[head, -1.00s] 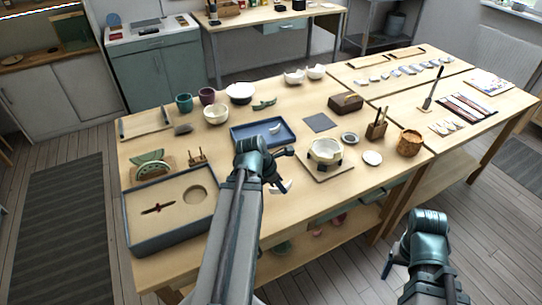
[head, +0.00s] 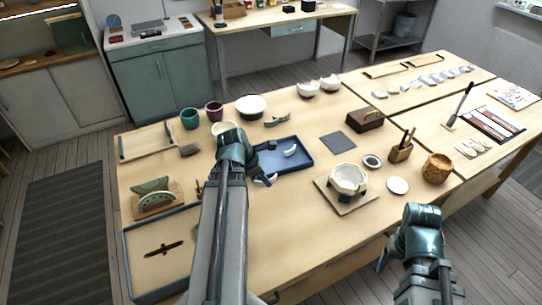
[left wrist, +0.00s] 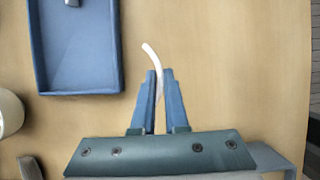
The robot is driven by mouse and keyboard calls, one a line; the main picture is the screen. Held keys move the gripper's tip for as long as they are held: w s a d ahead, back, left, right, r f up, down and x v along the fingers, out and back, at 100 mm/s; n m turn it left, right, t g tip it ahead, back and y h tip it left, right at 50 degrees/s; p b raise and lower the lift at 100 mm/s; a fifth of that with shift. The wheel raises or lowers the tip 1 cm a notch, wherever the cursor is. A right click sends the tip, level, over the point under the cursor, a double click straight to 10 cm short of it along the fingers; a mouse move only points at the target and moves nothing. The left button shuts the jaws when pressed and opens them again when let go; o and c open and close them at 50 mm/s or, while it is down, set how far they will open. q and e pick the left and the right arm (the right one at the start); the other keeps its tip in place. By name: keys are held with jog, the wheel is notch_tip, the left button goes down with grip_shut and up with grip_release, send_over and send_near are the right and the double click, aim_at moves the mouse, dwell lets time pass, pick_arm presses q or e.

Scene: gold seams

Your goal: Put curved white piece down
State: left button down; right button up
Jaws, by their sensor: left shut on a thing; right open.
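The curved white piece (left wrist: 150,52) is a thin pale sliver held between the fingertips of my left gripper (left wrist: 160,80), which is shut on it. In the head view the piece (head: 268,180) shows just past my left arm, at the near left edge of the blue tray (head: 307,161). The left wrist view shows the tray (left wrist: 80,82) to the upper left, with the held piece outside it over bare wood. Another white piece (head: 290,152) lies in the tray. My right gripper (head: 382,259) is open and empty, off the table's front edge.
A cracked white bowl (head: 347,180) on a wooden board stands right of the tray. A dark grey mat (head: 337,142) lies behind it. Cups and a bowl (head: 251,106) stand behind the tray. Bare tabletop (head: 285,220) lies in front.

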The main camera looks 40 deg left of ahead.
pick_arm(q)
jog(key=w+a, duration=0.3)
jog(key=w+a+f+b, duration=0.1)
jog(key=w+a, duration=0.2)
jog(key=w, duration=0.1)
jog(key=w+a, duration=0.4)
jog(key=shift+a+f, duration=0.1)
jog(key=shift+f, duration=0.1)
jog(key=shift+w+a, duration=0.3)
jog(key=shift+a, duration=0.05)
notch_tip(320, 180, down, 4)
jog(key=b, duration=0.4)
jog(key=shift+s+d+r, duration=0.1)
jog(key=shift+r, duration=0.1)
jog(key=shift+f, duration=0.15)
jog(key=c, duration=0.9)
grip_release()
jog(key=shift+c, duration=0.2)
